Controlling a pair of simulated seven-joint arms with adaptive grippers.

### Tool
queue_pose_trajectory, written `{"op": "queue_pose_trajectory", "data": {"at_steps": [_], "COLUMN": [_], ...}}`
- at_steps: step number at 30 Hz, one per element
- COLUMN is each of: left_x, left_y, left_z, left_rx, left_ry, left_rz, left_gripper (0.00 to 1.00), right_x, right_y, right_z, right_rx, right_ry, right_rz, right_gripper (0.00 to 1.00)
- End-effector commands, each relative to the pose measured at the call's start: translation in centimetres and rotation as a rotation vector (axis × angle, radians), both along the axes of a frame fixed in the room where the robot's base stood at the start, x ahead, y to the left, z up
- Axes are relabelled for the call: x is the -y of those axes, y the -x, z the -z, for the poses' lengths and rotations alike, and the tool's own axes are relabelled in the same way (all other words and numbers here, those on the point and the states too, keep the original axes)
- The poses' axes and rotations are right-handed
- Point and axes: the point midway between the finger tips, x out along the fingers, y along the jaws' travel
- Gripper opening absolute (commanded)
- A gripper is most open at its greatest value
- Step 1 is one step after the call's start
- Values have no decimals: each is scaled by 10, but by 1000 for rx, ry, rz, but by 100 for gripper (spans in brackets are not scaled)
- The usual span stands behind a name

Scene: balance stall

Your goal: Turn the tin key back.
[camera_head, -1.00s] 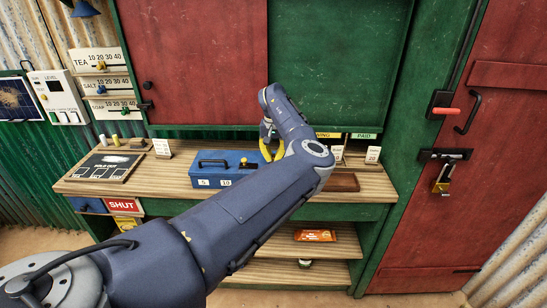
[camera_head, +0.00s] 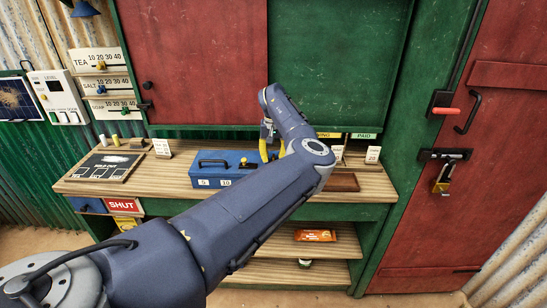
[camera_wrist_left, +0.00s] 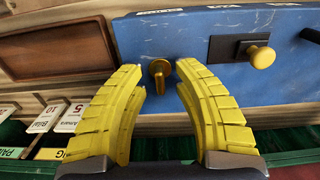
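The tin is a blue metal box (camera_head: 205,175) with a dark handle on its lid, standing on the wooden counter. In the left wrist view its blue side (camera_wrist_left: 200,50) shows a small brass key (camera_wrist_left: 159,74) and a brass knob (camera_wrist_left: 261,56) on a dark plate. My left gripper (camera_head: 272,149) is at the right end of the tin. Its yellow fingers are open, with the key showing between their tips in the wrist view; I cannot tell whether either finger touches it. The key is not made out in the head view. My right gripper is out of view.
White price cards (camera_head: 162,147) stand on the counter (camera_head: 165,184). A dark slate board (camera_head: 105,166) lies at left, and a brown tray (camera_head: 343,182) is right of my left forearm. An orange packet (camera_head: 315,235) lies on the shelf below. A padlocked red door (camera_head: 420,228) is at right.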

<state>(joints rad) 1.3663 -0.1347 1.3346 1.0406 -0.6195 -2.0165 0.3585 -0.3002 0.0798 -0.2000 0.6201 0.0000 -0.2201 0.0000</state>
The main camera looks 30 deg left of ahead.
Motion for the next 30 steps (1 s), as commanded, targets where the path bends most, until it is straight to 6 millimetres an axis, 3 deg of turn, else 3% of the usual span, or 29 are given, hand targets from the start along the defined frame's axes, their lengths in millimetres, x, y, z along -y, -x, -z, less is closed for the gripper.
{"op": "queue_pose_trajectory", "data": {"at_steps": [11,30], "left_x": [0,0], "left_y": [-1,0], "left_z": [-8,-105], "left_rx": [2,1], "left_ry": [0,0], "left_rz": [0,1], "left_gripper": [31,31], "right_x": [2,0], "right_y": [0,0], "right_z": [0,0], "right_rx": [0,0], "right_ry": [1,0], "right_rz": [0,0], "right_gripper": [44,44]}}
